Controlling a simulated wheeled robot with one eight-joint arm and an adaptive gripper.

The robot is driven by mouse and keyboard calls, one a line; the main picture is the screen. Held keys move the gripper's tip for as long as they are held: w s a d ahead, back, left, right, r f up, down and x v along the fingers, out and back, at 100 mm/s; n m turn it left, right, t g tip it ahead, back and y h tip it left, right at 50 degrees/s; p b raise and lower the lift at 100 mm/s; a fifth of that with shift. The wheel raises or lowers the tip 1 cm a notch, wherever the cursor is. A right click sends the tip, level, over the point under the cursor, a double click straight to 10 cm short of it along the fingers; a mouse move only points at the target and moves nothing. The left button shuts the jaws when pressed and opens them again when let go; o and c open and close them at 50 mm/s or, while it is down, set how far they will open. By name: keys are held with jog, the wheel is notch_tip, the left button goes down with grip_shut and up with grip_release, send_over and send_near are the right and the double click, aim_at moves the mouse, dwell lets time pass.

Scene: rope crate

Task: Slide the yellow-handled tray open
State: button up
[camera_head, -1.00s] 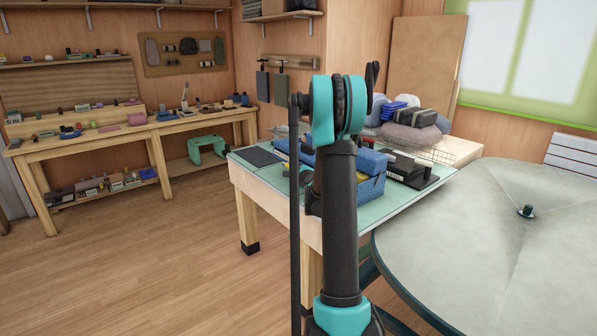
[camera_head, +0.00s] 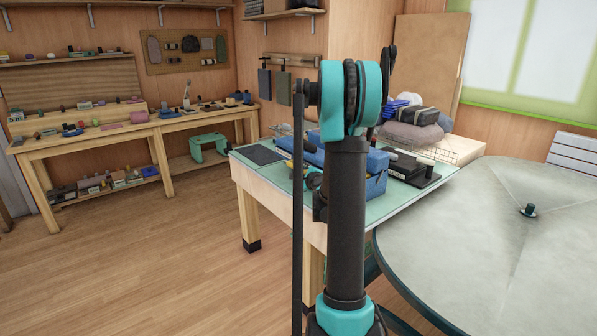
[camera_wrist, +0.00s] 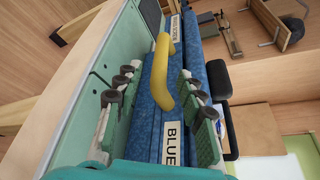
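The yellow handle (camera_wrist: 162,75) is a curved bar on the front of a blue tray or box (camera_wrist: 146,125), seen in the wrist view. White labels with dark lettering, one starting "BLUE", are on the blue surfaces. My gripper (camera_wrist: 158,90) is open, with one green-padded finger on each side of the handle's line. I cannot tell whether either finger touches it. The tray looks closed, though its edges are hard to make out.
The workbench (camera_head: 270,180) has a pale green top and a dark mat (camera_head: 258,155). Black equipment (camera_head: 412,168) stands right of the blue box. A large round grey table (camera_head: 480,235) is close on the right. Open wooden floor (camera_head: 150,270) lies to the left.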

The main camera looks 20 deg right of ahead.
jog(key=v, duration=0.5)
jog(key=shift+s, duration=0.15)
jog(key=s+a+f+n+g+y, duration=0.2)
jog(key=s+a+n+g, duration=0.1)
jog(key=s+a+n, duration=0.45)
jog(key=s+a+f+n+g+y, duration=0.1)
jog(key=s+a+f+n+g, duration=0.2)
jog(key=s+a+n, duration=0.4)
jog(key=s+f+n+g+h, duration=0.1)
jog(key=s+f+n, duration=0.3)
jog(key=s, duration=0.6)
jog(key=s+a+f+n+g+h, duration=0.1)
jog(key=s+f+n+g, duration=0.3)
jog(key=s, duration=0.7)
jog(key=shift+s+n+h, duration=0.2)
jog(key=shift+n+h, duration=0.3)
jog(key=shift+n, duration=0.45)
jog(key=shift+a, duration=0.1)
